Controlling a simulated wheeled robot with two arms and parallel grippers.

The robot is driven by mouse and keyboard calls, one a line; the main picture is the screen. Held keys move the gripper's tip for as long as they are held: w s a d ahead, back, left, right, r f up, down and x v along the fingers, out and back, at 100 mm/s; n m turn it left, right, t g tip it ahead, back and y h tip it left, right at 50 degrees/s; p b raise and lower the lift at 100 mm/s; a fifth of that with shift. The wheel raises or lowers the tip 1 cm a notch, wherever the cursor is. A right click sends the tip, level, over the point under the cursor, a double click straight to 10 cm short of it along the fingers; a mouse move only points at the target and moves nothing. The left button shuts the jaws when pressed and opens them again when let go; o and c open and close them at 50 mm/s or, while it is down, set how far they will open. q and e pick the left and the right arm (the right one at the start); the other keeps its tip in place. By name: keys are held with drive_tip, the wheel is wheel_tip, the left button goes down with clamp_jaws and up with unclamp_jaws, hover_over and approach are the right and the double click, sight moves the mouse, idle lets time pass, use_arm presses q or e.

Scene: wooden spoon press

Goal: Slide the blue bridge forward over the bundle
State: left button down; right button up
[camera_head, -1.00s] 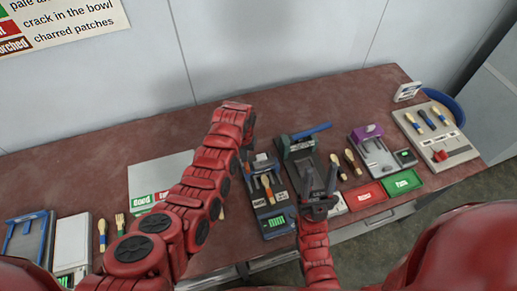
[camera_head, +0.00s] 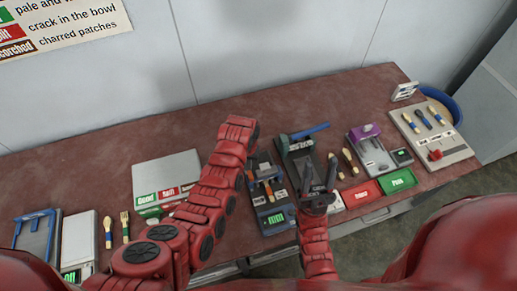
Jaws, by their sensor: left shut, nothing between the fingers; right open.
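A narrow station (camera_head: 277,216) with a lit green display stands mid-table. A small wooden bundle (camera_head: 269,190) lies lengthwise on it. A blue crosspiece that looks like the blue bridge (camera_head: 267,178) is at the bundle's far part; its exact edges are too small to tell. My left gripper (camera_head: 255,158) is shut and empty, close to the far end of this station; my red wrist hides most of its fingers, and I cannot tell whether it touches the bridge. My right gripper (camera_head: 321,174) is open and empty, to the right of the station, near the front of the dark press.
A dark press (camera_head: 303,160) with a blue lever (camera_head: 309,131) stands right of the station. Two loose spoons, a red tray (camera_head: 362,194) and a green tray (camera_head: 399,180) lie further right. A blue-framed stand (camera_head: 37,236) is far left. The table's back strip is clear.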

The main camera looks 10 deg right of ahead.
use_arm(q)
drive_tip(key=shift+w+f+b, duration=0.1)
drive_tip(key=shift+b, duration=0.3)
drive_tip(key=shift+w+a+b, duration=0.1)
drive_tip(key=shift+w+b, duration=0.35)
wheel_tip(320, 180, up, 7)
drive_tip(key=p, duration=0.2)
drive_tip(key=shift+p, duration=0.35)
drive_tip(key=shift+s, duration=0.1)
